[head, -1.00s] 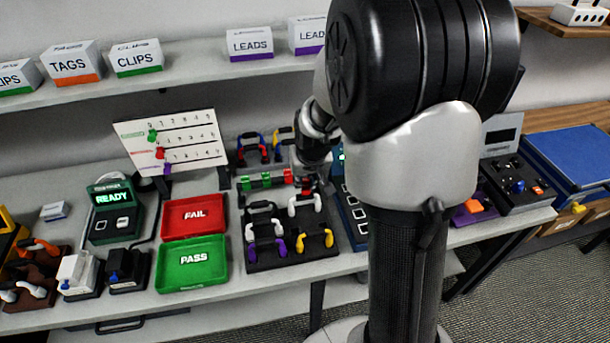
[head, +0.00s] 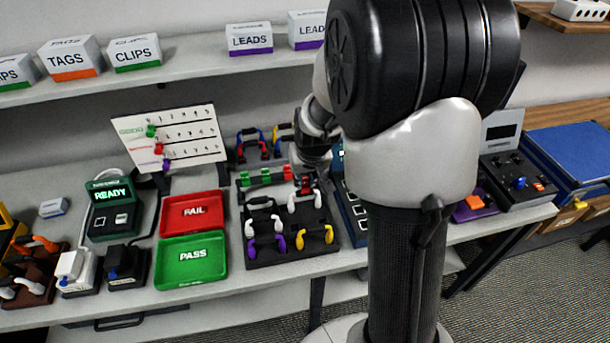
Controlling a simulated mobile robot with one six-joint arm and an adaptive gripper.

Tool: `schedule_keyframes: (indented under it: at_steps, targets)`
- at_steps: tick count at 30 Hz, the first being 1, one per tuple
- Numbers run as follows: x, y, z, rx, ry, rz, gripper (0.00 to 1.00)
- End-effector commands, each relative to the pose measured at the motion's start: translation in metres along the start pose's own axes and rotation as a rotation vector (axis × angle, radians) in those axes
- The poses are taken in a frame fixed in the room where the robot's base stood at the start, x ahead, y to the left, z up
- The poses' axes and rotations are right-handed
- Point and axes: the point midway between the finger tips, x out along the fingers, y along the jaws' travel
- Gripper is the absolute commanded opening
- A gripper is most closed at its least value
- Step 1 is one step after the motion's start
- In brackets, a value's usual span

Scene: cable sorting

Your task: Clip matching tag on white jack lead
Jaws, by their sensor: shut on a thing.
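My gripper (head: 305,181) is small in the head view, partly behind my own arm. It is shut on a small red piece (head: 305,188), which looks like a tag or clip. It hangs just above the back right of the black lead tray (head: 290,254). A white lead (head: 304,201) arches just below and in front of it; I cannot tell whether they touch. Another white lead (head: 264,225) is further left in the tray. Plug types are too small to tell. A rack with green pieces (head: 265,177) stands behind the tray.
The red FAIL tray (head: 194,211) and green PASS tray (head: 190,258) lie left of the lead tray. Black, purple and yellow (head: 316,237) leads share the lead tray. A dark blue panel (head: 352,216) borders it on the right. A pegged white board (head: 188,137) stands behind.

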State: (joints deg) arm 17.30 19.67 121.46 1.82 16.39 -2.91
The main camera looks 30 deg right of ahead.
Motion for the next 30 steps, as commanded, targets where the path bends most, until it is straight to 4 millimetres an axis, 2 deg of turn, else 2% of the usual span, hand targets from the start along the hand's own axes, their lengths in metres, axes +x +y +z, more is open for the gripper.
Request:
schedule_keyframes:
  at_steps: [16, 30]
  targets:
    - [0.000, 0.000, 0.000, 0.000, 0.000, 0.000, 0.08]
    - [0.010, 0.000, 0.004, 0.000, 0.000, 0.000, 0.08]
